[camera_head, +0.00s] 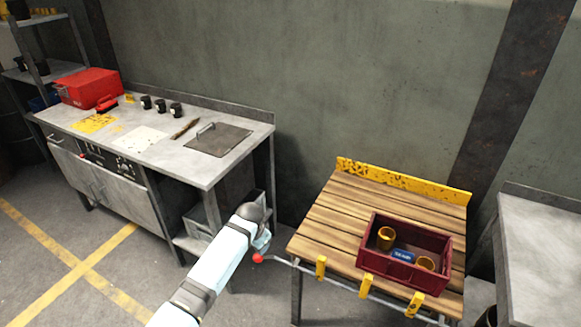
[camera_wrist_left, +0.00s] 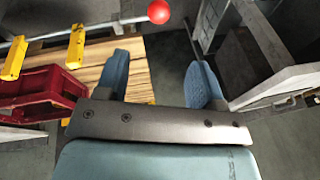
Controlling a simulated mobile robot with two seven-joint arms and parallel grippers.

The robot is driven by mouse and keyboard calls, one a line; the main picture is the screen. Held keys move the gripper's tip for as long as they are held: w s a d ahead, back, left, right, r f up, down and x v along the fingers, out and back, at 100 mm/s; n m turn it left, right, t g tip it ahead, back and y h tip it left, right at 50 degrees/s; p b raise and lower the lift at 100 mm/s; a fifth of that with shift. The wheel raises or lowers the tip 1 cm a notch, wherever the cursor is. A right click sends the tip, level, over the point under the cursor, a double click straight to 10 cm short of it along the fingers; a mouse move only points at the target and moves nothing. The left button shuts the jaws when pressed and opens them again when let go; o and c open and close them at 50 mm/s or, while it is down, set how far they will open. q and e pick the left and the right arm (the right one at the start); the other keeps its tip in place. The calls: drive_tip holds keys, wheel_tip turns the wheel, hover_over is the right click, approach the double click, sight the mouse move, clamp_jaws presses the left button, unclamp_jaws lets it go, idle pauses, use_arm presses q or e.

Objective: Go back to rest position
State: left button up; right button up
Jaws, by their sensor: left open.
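My left arm reaches in from the bottom of the head view, and its gripper (camera_head: 262,240) is between the grey workbench and the wooden table. In the left wrist view the gripper (camera_wrist_left: 165,80) has its two blue fingers wide apart with nothing between them. A red ball knob (camera_wrist_left: 159,11) on the end of a metal bar shows just beyond the fingers. In the head view the red knob (camera_head: 257,258) is close beside the gripper; I cannot tell whether they touch. My right gripper is in neither view.
A slatted wooden table (camera_head: 335,215) holds a dark red crate (camera_head: 385,273) with yellow-brown cylinders and a blue item. Yellow brackets (camera_head: 321,266) line the bar at its front edge. A grey workbench (camera_head: 215,170) stands left, another grey table (camera_head: 540,240) right. Open floor (camera_head: 60,280) lies front left.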

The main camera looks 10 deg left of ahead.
use_arm(q)
drive_tip(key=s+d+f+t+h, duration=0.15)
drive_tip(key=s+f, duration=0.25)
drive_tip(key=s, duration=0.4)
drive_tip(key=s+d+f+t, duration=0.1)
drive_tip(key=s+f+t, duration=0.15)
drive_tip(key=s, duration=0.45)
drive_tip(key=s+r+n+t+h, duration=0.1)
drive_tip(key=s+r+t, duration=0.1)
drive_tip(key=s, duration=0.7)
drive_tip(key=s+d+r+n+t+h, duration=0.1)
drive_tip(key=s+r, duration=0.2)
drive_tip(key=s, duration=0.7)
drive_tip(key=shift+s+d+r+n+t+h+p, duration=0.25)
drive_tip(key=shift+n+t+h+p, duration=0.1)
drive_tip(key=shift+t+p, duration=0.1)
